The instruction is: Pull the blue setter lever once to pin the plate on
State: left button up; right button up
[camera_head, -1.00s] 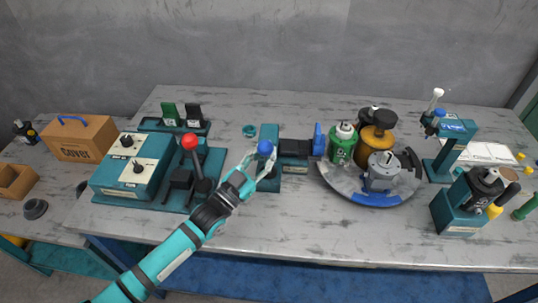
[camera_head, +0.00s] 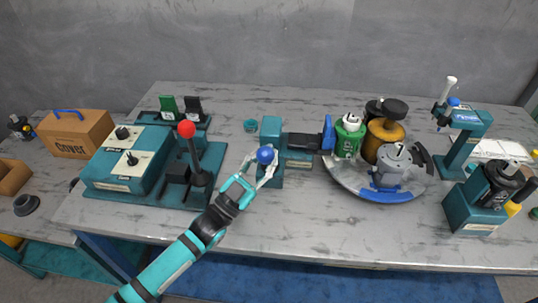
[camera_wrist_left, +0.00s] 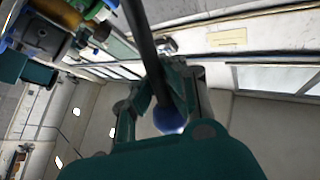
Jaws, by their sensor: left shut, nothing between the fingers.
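The blue ball knob (camera_head: 265,155) tops the setter lever, in front of a teal block (camera_head: 271,128) at mid-table. From that block a black cylinder (camera_head: 303,141) runs right to an upright blue plate (camera_head: 327,133). My left gripper (camera_head: 263,168) is at the knob, its fingers beside and just below it. The left wrist view shows the blue knob (camera_wrist_left: 168,118) close in front of the gripper, with a dark rod (camera_wrist_left: 142,40) running up past it. The fingers are shut with nothing gripped between them. The lever's lower part is hidden. My right gripper is not in view.
Left of my arm stands a teal control box (camera_head: 128,160) and a tall lever with a red ball (camera_head: 186,129). To the right, a round turntable (camera_head: 350,183) carries a green canister (camera_head: 347,138), a brown-gold part and a grey motor. The front table strip is clear.

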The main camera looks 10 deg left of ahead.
pick_arm(q)
jog(key=o, duration=0.7)
jog(key=shift+s+a+r, duration=0.2)
jog(key=shift+a+r, duration=0.05)
jog(key=shift+d+f, duration=0.1)
jog(key=shift+w, duration=0.1)
jog(key=shift+v, duration=3.8)
